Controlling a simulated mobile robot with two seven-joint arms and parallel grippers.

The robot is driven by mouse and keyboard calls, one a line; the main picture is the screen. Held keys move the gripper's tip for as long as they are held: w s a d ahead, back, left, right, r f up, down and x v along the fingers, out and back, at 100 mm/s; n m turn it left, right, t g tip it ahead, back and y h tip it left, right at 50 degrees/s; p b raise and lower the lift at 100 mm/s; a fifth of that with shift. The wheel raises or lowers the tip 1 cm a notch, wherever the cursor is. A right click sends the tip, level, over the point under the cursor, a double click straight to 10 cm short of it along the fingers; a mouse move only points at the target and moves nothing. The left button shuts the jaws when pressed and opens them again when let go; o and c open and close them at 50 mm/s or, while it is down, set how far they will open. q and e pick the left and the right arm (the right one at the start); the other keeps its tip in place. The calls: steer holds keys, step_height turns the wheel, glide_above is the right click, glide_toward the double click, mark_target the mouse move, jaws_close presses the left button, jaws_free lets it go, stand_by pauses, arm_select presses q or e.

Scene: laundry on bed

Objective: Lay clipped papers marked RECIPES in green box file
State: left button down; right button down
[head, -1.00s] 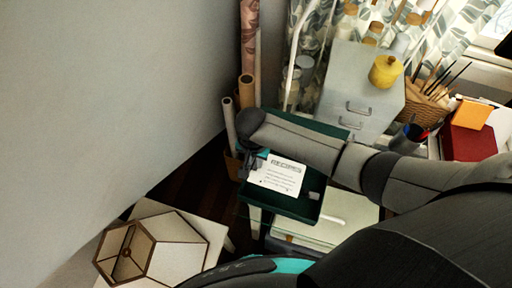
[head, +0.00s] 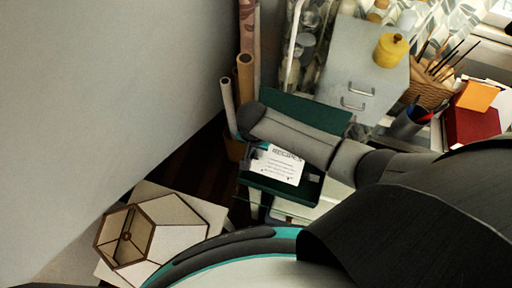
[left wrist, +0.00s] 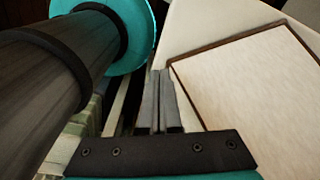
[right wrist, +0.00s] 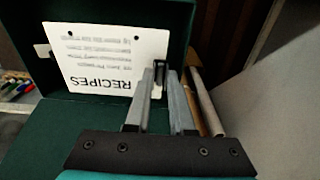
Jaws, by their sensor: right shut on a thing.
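The white papers marked RECIPES (head: 277,165) lie over the tray of the open green box file (head: 312,190). In the right wrist view the papers (right wrist: 108,58) show upside down, with a dark clip at their edge near my fingertips. My right gripper (right wrist: 160,72) is shut on the papers at the clip end. The box file (right wrist: 75,125) is dark green, its lid open. I cannot tell whether the papers touch its floor. My left gripper (left wrist: 157,78) has its fingers together, with nothing seen between them, beside a pale, brown-edged panel.
A hexagonal lamp shade (head: 150,238) stands at lower left. Grey drawers (head: 362,75) with a yellow pot (head: 391,50) stand behind the box file. Rolled tubes (head: 246,80) lean by the wall at left. A pen cup (head: 410,122) and a red box (head: 472,124) are at right.

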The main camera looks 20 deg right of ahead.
steer(key=shift+f, duration=0.2)
steer(key=c, duration=0.7)
jaws_free()
arm_select(q)
step_height(320, 180, up, 3)
steer(key=p, duration=0.3)
steer(key=shift+f, duration=0.1)
arm_select(e)
step_height(320, 180, up, 15)
steer(key=s, duration=0.1)
steer(key=shift+a, duration=0.45)
steer(key=shift+s, duration=0.1)
